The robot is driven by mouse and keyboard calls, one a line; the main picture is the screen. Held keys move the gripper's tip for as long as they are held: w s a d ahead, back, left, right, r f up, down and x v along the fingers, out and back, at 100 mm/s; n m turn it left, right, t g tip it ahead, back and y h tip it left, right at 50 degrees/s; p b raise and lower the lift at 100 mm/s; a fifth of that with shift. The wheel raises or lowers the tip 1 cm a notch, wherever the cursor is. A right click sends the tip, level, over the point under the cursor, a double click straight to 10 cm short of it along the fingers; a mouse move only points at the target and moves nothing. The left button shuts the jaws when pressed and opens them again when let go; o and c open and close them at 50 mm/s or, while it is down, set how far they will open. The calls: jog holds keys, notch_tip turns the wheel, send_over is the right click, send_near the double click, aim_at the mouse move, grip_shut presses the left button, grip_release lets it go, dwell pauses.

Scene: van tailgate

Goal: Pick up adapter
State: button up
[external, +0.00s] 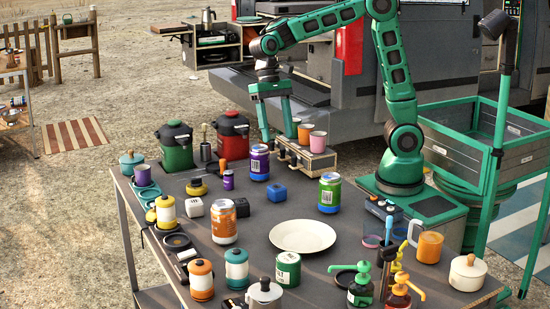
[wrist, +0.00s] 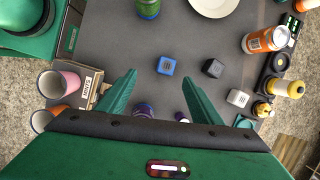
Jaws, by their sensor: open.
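Small cube-shaped blocks that look like adapters stand on the grey table: a blue one (external: 277,192), a black one (external: 242,208) and a white one (external: 194,207). The wrist view also shows the blue one (wrist: 166,66), the black one (wrist: 213,68) and the white one (wrist: 237,98). I cannot tell for sure which is the adapter. My gripper (external: 277,136) is open and empty, well above the back of the table. In the wrist view my gripper (wrist: 160,98) has its fingers spread, with the blue block beyond the tips, between their lines.
A purple can (external: 259,162), a green-blue can (external: 329,192) and an orange can (external: 223,222) stand around the blocks. A white plate (external: 302,236) lies in front. A wooden box (external: 307,160) with cups is at the back. Bare table surrounds the blue block.

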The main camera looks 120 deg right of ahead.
jog(key=w+m+y, duration=0.1)
jog(key=w+m, duration=0.1)
jog(key=w, duration=0.1)
send_over(276, 186)
jog(key=d, duration=0.2)
jog(key=shift+n, duration=0.3)
jog(key=f, duration=1.1)
jog(key=shift+w+a+f, duration=0.25)
jog(key=shift+w+f, duration=0.05)
jog(key=shift+f, duration=0.1)
jog(key=shift+x, duration=3.05)
jog(key=shift+s+d, duration=0.15)
jog(key=shift+s, duration=0.05)
jog(key=c, duration=1.2)
